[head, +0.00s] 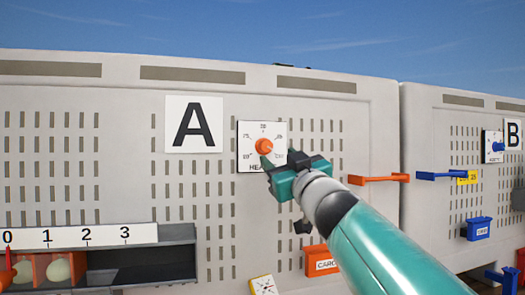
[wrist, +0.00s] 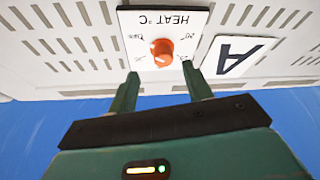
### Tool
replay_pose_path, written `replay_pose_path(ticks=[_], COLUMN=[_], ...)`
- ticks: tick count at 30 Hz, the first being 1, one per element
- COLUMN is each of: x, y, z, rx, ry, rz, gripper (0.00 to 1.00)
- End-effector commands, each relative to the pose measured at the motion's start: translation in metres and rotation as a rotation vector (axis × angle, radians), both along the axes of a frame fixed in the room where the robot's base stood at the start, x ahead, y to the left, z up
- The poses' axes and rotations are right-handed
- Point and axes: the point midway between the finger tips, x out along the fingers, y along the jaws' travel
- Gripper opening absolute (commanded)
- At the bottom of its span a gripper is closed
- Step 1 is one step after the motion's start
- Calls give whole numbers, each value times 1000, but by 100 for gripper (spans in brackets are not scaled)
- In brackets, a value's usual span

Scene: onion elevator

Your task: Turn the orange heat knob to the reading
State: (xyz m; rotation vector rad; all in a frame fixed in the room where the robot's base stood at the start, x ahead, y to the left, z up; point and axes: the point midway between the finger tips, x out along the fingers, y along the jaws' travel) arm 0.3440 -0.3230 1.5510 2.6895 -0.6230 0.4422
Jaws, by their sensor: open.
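The orange heat knob (head: 264,146) sits at the middle of a white dial plate (head: 248,132) marked HEAT, on the grey wall panel beside the letter A sign. Numbers ring the knob; the exact setting is too small to read. The knob also shows in the wrist view (wrist: 161,47), where the plate (wrist: 135,22) appears upside down. My gripper (head: 274,160) is in front of the lower right of the plate. In the wrist view my gripper (wrist: 160,80) is open, its two green fingers apart, with nothing between them. The knob lies ahead of the fingertips, apparently not touched.
An orange handle (head: 375,179) and a blue handle (head: 440,176) stick out right of the dial. An orange bin (head: 320,262) hangs below. A shelf (head: 150,262) numbered 0 to 3 is at lower left. A second dial with a blue knob (head: 498,146) is by sign B.

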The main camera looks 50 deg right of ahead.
Motion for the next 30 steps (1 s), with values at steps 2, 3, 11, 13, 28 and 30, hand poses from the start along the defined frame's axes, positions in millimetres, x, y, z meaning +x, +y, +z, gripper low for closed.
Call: replay_pose_path(ticks=[2,3,11,13,28,30], x=[15,21,50,54,55,55], y=[-5,-7,-16,-17,-18,-18], z=[4,7,19,20,21,21], rx=[0,0,0,-1,0,0], ry=[3,3,2,2,1,1], rz=[1,1,3,4,4,4], gripper=[50,50,50,50,11,5])
